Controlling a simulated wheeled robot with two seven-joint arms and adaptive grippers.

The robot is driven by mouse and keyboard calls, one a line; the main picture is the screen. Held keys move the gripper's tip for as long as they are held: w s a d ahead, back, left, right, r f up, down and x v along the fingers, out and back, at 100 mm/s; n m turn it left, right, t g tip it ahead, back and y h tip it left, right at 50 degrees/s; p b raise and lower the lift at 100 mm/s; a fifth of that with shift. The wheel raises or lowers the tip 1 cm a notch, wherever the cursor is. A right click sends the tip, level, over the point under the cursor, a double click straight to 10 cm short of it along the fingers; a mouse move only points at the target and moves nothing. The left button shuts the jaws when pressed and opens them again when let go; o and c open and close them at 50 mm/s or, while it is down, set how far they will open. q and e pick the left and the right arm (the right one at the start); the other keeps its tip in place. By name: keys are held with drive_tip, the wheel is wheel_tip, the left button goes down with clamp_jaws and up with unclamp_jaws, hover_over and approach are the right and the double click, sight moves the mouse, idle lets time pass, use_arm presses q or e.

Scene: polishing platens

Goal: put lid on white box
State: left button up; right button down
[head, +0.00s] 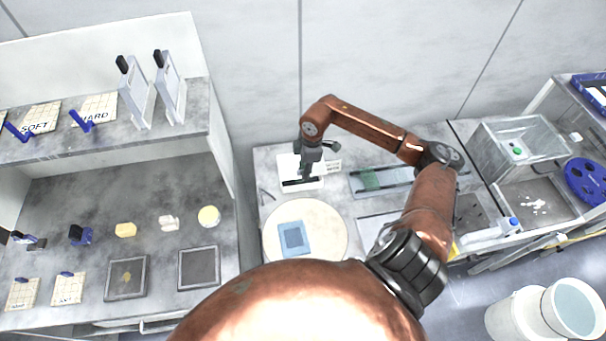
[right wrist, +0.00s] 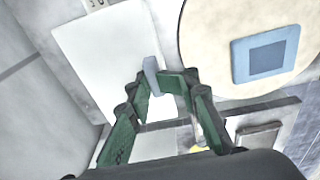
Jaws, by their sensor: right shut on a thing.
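My right gripper (head: 306,178) is over the white box area at the back of the middle table. In the right wrist view, its green-padded fingers (right wrist: 161,82) are closed around a small grey-blue handle (right wrist: 151,76). The handle stands at the edge of a flat white panel (right wrist: 98,52), which looks like the lid. In the head view a white surface (head: 287,163) shows under the gripper, with a dark strip along its front. The fingers hide part of it, and I cannot tell the lid from the white box or whether they touch. My left gripper is not in view.
A round cream platen (head: 330,228) with a blue square pad (head: 293,238) lies just in front. A small label (head: 334,166) is right of the gripper. A tray with a green piece (head: 370,180) lies farther right. A shelf unit (head: 222,150) stands at left, a clear box (head: 520,140) at right.

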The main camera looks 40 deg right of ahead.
drive_tip(key=f, duration=0.1)
drive_tip(key=f+p, duration=0.1)
drive_tip(key=f, duration=0.1)
drive_tip(key=shift+w+a, duration=0.15)
drive_tip(key=shift+w, duration=0.15)
drive_tip(key=shift+f, duration=0.35)
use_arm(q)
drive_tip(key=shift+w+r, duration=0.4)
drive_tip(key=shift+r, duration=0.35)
use_arm(e)
drive_tip(key=shift+f, duration=0.1)
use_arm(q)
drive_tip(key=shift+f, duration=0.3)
use_arm(e)
drive_tip(key=shift+f, duration=0.5)
drive_tip(key=shift+f, duration=0.1)
drive_tip(key=c, duration=1.6)
unclamp_jaws()
